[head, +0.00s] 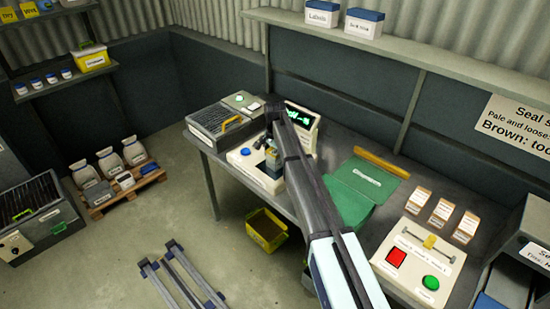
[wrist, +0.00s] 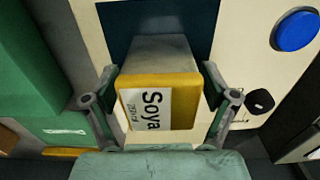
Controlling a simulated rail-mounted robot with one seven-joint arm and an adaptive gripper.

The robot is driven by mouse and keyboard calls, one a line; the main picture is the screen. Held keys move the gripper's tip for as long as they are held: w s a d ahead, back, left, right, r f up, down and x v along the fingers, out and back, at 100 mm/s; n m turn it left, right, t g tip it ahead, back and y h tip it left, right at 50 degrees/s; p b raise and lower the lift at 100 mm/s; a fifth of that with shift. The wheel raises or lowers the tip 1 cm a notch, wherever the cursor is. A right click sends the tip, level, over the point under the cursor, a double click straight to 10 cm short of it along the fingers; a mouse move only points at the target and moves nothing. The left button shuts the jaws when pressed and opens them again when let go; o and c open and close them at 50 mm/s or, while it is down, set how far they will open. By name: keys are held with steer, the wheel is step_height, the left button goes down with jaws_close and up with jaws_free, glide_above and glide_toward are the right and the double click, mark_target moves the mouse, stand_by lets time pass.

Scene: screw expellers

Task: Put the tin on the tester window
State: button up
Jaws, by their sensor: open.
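The tin (wrist: 158,98) has a yellow top, a grey body and a white label reading "Soya". In the wrist view it stands between my gripper's fingers and hides part of the dark blue tester window (wrist: 115,35) beneath it. Its base appears to be over the window; I cannot tell exact contact. My gripper (wrist: 160,90) is open, with one finger on each side of the tin. The cream tester (wrist: 255,60) has a blue button (wrist: 295,31). In the head view, the tester (head: 246,164) is at the bench's left part, and my arm partly hides the tin and gripper.
A green box (head: 347,200) stands right of the tester on the bench. A panel with red and green buttons (head: 418,262) is at the right. A yellow bin (head: 266,229) sits on the floor.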

step_height(320, 180, up, 12)
steer(key=b, duration=0.4)
steer(key=shift+r, duration=0.1)
